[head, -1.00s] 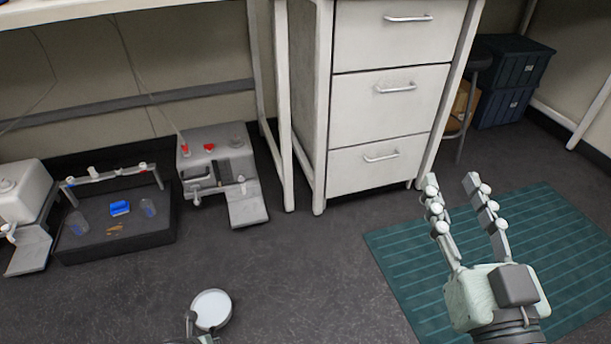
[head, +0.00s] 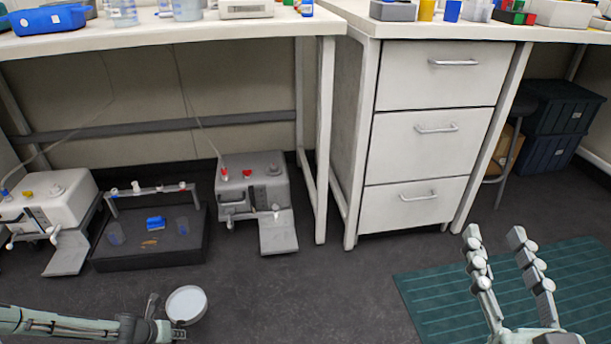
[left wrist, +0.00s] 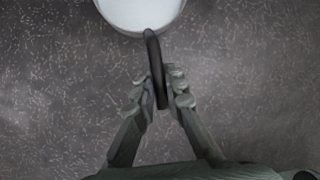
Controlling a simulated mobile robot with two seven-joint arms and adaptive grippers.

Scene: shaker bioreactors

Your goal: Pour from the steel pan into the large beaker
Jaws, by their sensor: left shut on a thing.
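The steel pan (head: 187,304) is a round vessel with a pale inside, low in the head view. My left gripper (head: 172,326) is shut on its dark handle; the left wrist view shows the fingers (left wrist: 158,92) on both sides of the handle (left wrist: 154,62) and part of the pan (left wrist: 140,12) beyond. I cannot tell which is the large one. My right gripper (head: 495,240) is open and empty.
Below the left bench (head: 250,32), a black shaker (head: 150,255) on the floor carries small clear vessels, between two machines (head: 52,203) (head: 252,185). A drawer cabinet (head: 438,95) stands at centre right. A green mat (head: 430,292) lies at right.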

